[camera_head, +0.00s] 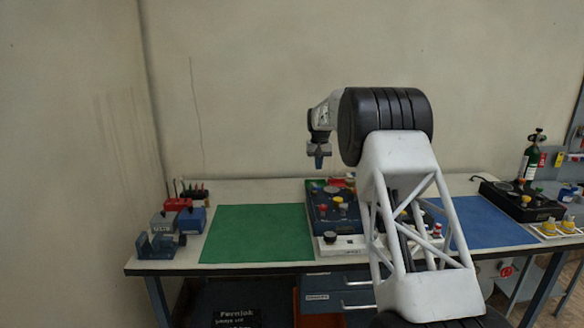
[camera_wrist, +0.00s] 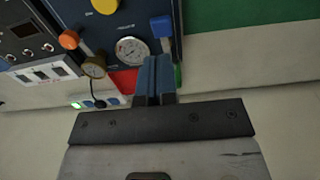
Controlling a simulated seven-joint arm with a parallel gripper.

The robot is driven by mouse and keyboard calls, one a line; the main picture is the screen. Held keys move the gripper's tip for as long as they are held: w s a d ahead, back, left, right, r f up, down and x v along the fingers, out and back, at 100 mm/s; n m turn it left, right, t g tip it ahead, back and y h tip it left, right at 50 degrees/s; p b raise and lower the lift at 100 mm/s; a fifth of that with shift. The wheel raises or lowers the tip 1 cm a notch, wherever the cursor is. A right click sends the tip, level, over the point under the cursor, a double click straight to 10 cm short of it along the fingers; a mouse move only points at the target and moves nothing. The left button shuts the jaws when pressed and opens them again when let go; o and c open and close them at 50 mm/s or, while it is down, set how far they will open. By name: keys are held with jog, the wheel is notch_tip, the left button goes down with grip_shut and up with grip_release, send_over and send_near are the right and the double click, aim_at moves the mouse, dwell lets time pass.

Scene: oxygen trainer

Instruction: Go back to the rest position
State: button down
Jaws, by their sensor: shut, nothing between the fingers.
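My gripper (camera_head: 319,163) hangs above the back part of the dark blue trainer panel (camera_head: 322,212) in the head view, pointing down and clear of it. In the wrist view its blue fingers (camera_wrist: 154,78) are together with nothing between them. My arm hides the right part of the panel in the head view.
A green mat (camera_head: 255,234) lies left of the panel and a blue mat (camera_head: 487,224) right. Small red and blue boxes (camera_head: 191,220) stand at the table's left end. A green bottle (camera_head: 531,163) and a black unit (camera_head: 522,203) stand at the right. The air around my gripper is free.

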jog(key=s+r, duration=0.5)
jog(key=s, duration=0.8)
jog(key=s+r+t, duration=0.1)
jog(key=s+r, duration=0.4)
jog(key=s, duration=0.8)
jog(key=s+r, duration=0.6)
jog(key=s, duration=0.7)
jog(key=s+f, duration=0.4)
jog(key=s, duration=0.9)
jog(key=s+f+t, duration=0.1)
jog(key=s+f, duration=0.3)
jog(key=s, duration=0.9)
jog(key=s+d+f, duration=0.1)
jog(key=s+f, duration=0.3)
jog(key=s, duration=0.8)
jog(key=shift+s+t, duration=0.3)
jog(key=shift+s, duration=0.1)
jog(key=shift+r, duration=0.1)
